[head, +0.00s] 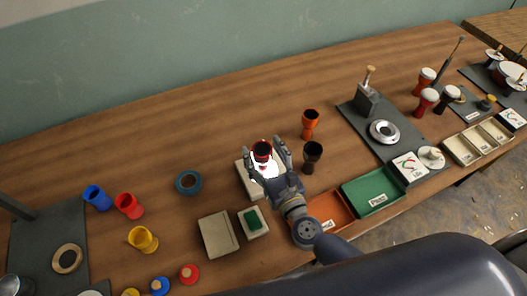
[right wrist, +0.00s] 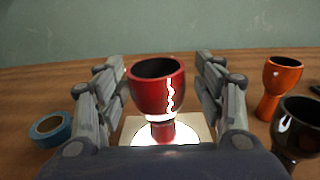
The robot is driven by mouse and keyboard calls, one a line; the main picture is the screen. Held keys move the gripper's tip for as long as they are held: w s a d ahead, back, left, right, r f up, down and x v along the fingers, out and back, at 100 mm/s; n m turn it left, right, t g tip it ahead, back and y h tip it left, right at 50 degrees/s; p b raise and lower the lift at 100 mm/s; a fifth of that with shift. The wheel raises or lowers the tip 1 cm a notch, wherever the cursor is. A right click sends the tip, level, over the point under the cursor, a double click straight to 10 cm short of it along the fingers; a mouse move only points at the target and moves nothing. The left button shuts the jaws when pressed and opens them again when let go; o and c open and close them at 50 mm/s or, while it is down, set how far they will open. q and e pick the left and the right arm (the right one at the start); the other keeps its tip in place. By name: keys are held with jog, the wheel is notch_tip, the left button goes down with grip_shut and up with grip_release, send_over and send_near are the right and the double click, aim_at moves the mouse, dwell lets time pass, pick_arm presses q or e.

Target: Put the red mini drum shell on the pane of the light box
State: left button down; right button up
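The red mini drum shell (head: 262,151) is a dark-red goblet with a black inside. It stands upright on the glowing pane (head: 265,168) of the light box (head: 247,185). In the right wrist view the shell (right wrist: 155,88) shows a jagged bright white line down its side, and its foot is on the lit pane (right wrist: 165,135). My right gripper (head: 268,150) is open around the shell, one finger on each side. In the right wrist view a gap shows between the shell and the right finger; the left finger is close beside it. My left gripper is not in view.
An orange shell (head: 309,123) and a black shell (head: 312,156) stand just right of the light box. Blue tape (head: 188,182) lies to the left. An orange tray (head: 330,213) and a green tray (head: 372,190) are at the front edge. The back of the table is clear.

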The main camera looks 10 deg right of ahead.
jog(key=shift+r, duration=0.1)
jog(key=shift+r+p, duration=0.2)
jog(key=shift+p, duration=0.1)
jog(key=s+d+b, duration=0.2)
jog(key=s+b, duration=0.2)
jog(key=s, duration=0.8)
jog(key=shift+d, duration=0.15)
jog(key=shift+f, duration=0.15)
